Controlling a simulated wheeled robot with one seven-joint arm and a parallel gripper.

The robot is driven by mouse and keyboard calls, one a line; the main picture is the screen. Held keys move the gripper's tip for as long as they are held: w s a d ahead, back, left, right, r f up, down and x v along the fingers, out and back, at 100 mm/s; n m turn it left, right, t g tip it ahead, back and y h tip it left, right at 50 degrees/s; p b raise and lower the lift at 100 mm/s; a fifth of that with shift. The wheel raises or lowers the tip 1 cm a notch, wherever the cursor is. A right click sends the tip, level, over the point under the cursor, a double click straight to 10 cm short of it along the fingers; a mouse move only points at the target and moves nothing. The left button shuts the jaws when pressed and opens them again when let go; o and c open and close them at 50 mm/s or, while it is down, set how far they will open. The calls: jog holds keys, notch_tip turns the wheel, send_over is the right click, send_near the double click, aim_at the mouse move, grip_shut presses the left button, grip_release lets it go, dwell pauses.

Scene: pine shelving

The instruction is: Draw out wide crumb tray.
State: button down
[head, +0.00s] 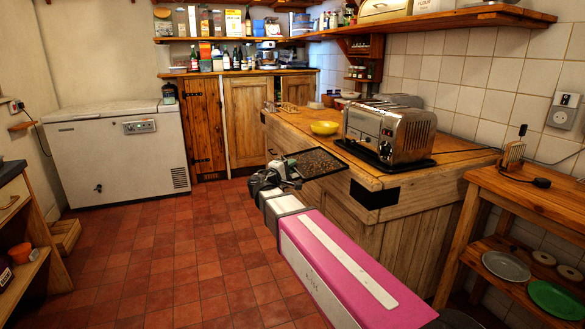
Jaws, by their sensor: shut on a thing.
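The wide crumb tray (318,163) is a flat dark tray covered with brown crumbs. It shows in the head view at the left front edge of the wooden counter, in front of the toaster. My gripper (291,179) is shut on the tray's left end. The fingers are small and partly hidden by the wrist. The chrome toaster (388,137) stands on a black base on the counter. The tray looks mostly or fully outside it; I cannot tell whether its far end still touches the base, or how far it overhangs the counter.
A yellow bowl (325,128) stands on the wooden counter (445,166) left of the toaster. Another metal appliance (398,100) is behind the toaster. A wooden side table (540,200) is at the right. The red tiled floor (160,245) to the left is clear, with a chest freezer (118,155) behind.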

jog(key=shift+r, duration=0.1)
jog(key=shift+r, duration=3.35)
